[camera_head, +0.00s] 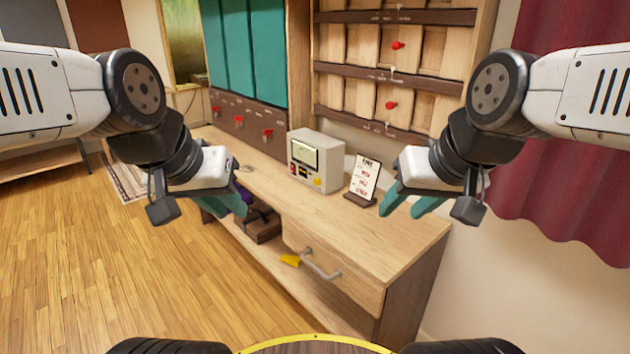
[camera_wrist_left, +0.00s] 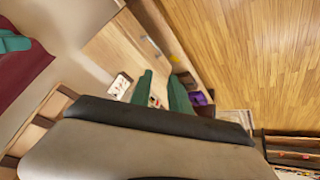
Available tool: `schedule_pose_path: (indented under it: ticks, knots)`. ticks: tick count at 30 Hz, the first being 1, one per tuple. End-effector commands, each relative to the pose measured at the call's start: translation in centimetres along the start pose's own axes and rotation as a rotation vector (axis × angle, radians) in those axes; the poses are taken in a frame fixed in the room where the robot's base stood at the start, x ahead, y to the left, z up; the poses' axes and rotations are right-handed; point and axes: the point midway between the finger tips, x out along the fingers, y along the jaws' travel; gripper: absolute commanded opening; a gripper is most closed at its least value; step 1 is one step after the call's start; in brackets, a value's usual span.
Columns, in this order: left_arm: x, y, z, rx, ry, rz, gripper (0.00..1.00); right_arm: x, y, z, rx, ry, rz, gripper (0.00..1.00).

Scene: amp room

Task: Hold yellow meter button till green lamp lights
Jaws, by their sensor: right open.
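The meter (camera_head: 317,160) is a pale box on the wooden desk, with a display, a small red button and a yellow button (camera_head: 317,182) on its front. I cannot make out a lit green lamp on it. My left gripper (camera_head: 220,203) has teal fingers and hangs to the left of the meter, apart from it. In the left wrist view its fingers (camera_wrist_left: 162,88) are spread and nothing is clearly held. My right gripper (camera_head: 408,203) is open and empty, to the right of the meter and beyond the printed card.
A printed card (camera_head: 364,180) stands on the desk (camera_head: 405,228) right of the meter. A drawer handle (camera_head: 320,264) and a yellow item (camera_head: 290,260) are at the front. A dark brown object (camera_head: 262,226) sits below the left gripper. Shelves with red knobs stand behind.

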Motion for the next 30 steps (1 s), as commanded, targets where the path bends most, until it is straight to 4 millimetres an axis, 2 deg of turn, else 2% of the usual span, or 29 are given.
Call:
schedule_pose_path:
  ticks: [1,3,30]
  knots:
    - [0.0,0.0,0.0,0.0,0.0,0.0,0.11,0.0,0.0,0.0,0.0,0.0,0.0,0.41]
    - [0.0,0.0,0.0,0.0,0.0,0.0,0.0,0.0,0.0,0.0,0.0,0.0,0.0,0.41]
    - [0.0,0.0,0.0,0.0,0.0,0.0,0.0,0.0,0.0,0.0,0.0,0.0,0.0,0.41]
